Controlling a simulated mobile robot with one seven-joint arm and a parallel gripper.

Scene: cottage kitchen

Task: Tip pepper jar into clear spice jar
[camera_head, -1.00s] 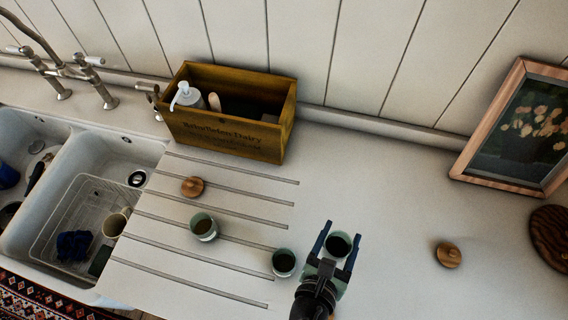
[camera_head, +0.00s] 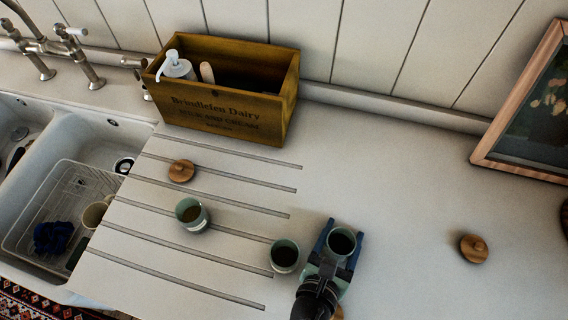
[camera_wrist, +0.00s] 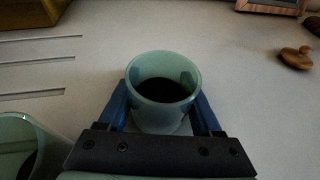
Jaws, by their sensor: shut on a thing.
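A pale green jar (camera_head: 341,240) with dark, pepper-like contents stands upright at the right of the drainboard grooves. My gripper (camera_head: 340,243) is shut on it, with the blue fingers on either side. The wrist view also shows this jar (camera_wrist: 162,88) between the fingers, open at the top. A second greenish jar (camera_head: 284,256) stands just left of my gripper, its inside dark. I cannot tell which of these two is the clear spice jar.
Wooden lids lie on the counter, one at the left (camera_head: 181,171) and one at the right (camera_head: 474,248). A wooden crate (camera_head: 222,105) stands at the back, a picture frame (camera_head: 530,110) at the right. The sink (camera_head: 85,150) is left. The counter between gripper and right lid is clear.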

